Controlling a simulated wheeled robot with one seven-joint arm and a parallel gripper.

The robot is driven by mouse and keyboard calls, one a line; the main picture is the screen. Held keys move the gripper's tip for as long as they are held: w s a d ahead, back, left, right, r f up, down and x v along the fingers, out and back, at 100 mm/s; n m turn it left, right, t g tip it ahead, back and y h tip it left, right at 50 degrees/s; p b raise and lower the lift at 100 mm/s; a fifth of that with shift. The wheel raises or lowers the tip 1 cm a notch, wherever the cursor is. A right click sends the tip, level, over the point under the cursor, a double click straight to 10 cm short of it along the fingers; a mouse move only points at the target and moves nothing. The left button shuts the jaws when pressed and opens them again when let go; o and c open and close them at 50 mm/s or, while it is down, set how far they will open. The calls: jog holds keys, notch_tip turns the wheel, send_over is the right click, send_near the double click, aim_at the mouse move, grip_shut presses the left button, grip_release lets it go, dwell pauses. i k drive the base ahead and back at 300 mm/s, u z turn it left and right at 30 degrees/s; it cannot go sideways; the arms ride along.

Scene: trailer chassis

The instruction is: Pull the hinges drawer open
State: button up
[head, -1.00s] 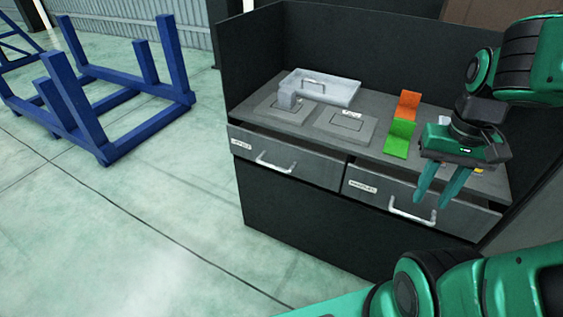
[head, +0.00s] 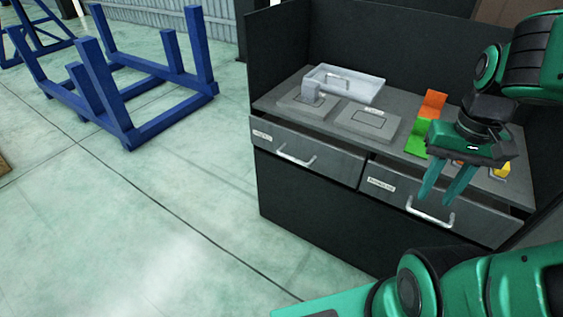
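Two grey drawer fronts sit side by side under the worktop: a left drawer (head: 325,161) and a right drawer (head: 480,221). Each has a white bar handle, the left handle (head: 296,156) and the right handle (head: 430,216). Each has a small label, the left label (head: 262,136) and the right label (head: 381,184), too small to read surely. Both look shut or nearly so, with a dark gap along the top. My gripper (head: 434,199) is open and empty, fingers pointing down. Its tips appear just above the right handle; I cannot tell their distance from it.
A blue frame (head: 120,120) stands at left. The floor before the cabinet is open.

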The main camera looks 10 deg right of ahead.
aim_at(340, 161)
jog(key=u, duration=1.2)
jog(key=k, duration=0.85)
jog(key=z, duration=0.95)
jog(key=i, duration=1)
